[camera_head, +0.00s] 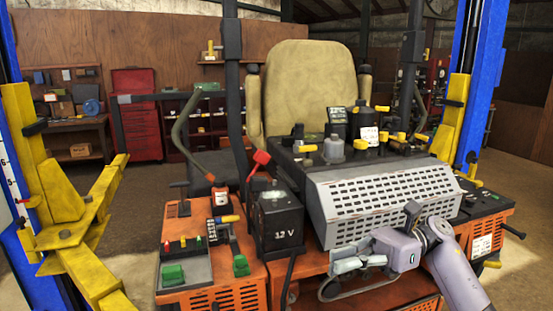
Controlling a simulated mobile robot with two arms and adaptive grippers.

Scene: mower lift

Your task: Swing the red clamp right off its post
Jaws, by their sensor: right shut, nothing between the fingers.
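The red clamp (260,158) stands tilted at the rear left of the black 12 V battery (278,228), its wider end up and to the right. Its lower end meets the battery's top edge; the post itself is too small to make out, so I cannot tell how the clamp sits on it. My right gripper (338,279) is shut and empty. It is in front of the orange body, below the grey slotted panel and to the right of the battery, well apart from the clamp. My left gripper is not in view.
The grey slotted panel (385,200) lies between my right arm and the seat (305,88). An orange console (205,258) with levers and green switches is left of the battery. A dark upright post (233,95) rises just behind the clamp. Yellow lift arms (75,230) stand at left.

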